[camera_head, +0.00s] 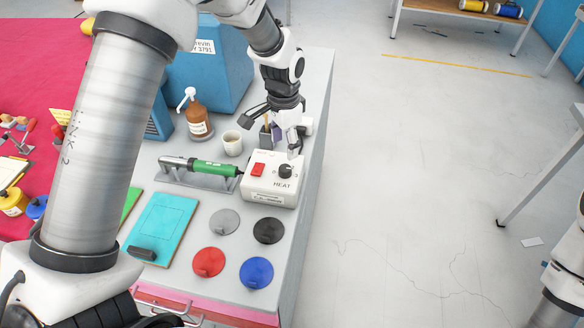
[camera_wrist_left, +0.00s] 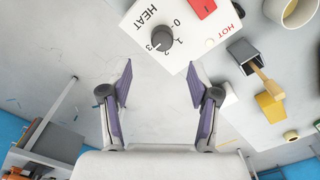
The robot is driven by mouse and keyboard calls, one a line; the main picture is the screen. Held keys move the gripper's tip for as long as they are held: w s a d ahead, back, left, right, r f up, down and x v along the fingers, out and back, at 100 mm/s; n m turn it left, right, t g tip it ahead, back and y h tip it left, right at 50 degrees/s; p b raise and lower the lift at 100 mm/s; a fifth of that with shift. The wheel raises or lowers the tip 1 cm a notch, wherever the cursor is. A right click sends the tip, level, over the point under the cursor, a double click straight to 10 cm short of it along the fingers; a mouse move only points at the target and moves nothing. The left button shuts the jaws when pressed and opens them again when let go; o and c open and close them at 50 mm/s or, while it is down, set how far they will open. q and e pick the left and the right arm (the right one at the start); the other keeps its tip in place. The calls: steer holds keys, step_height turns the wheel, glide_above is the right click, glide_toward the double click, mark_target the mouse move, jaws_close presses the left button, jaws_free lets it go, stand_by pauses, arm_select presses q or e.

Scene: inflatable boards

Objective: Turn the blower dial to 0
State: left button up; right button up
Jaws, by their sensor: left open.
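The blower control box (camera_head: 258,193) is white, marked HEAT, with a red switch (camera_head: 258,169) and a dark round dial (camera_head: 285,171). In the left wrist view the grey dial (camera_wrist_left: 162,37) lies ahead of the fingertips, with numbers from 0 to 3 around it. Its white mark seems to point toward the 3. My left gripper (camera_wrist_left: 158,72) is open and empty, its purple-padded fingers apart and short of the dial. In the head view the left gripper (camera_head: 284,140) hangs just above and behind the box. The right gripper is not in view.
The green-handled blower (camera_head: 213,168) lies on a stand left of the box. A cup (camera_head: 232,143) and a brown bottle (camera_head: 198,121) stand behind. Coloured discs, including a red one (camera_head: 208,262), lie in front. The table's right edge is close to the box.

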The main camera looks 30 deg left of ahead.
mark_target(285, 168)
arm_select(q)
steer(key=shift+s+a+f, duration=0.1)
steer(key=shift+s+f, duration=0.15)
steer(key=shift+f, duration=0.25)
steer(key=shift+w+a+f, duration=0.1)
steer(key=shift+f, duration=0.2)
steer(key=f, duration=0.2)
steer(key=f+p, duration=0.1)
steer(key=f, duration=0.3)
steer(key=shift+w, duration=0.35)
steer(key=shift+s+f, duration=0.15)
steer(key=shift+f, duration=0.6)
steer(key=c, duration=1.2)
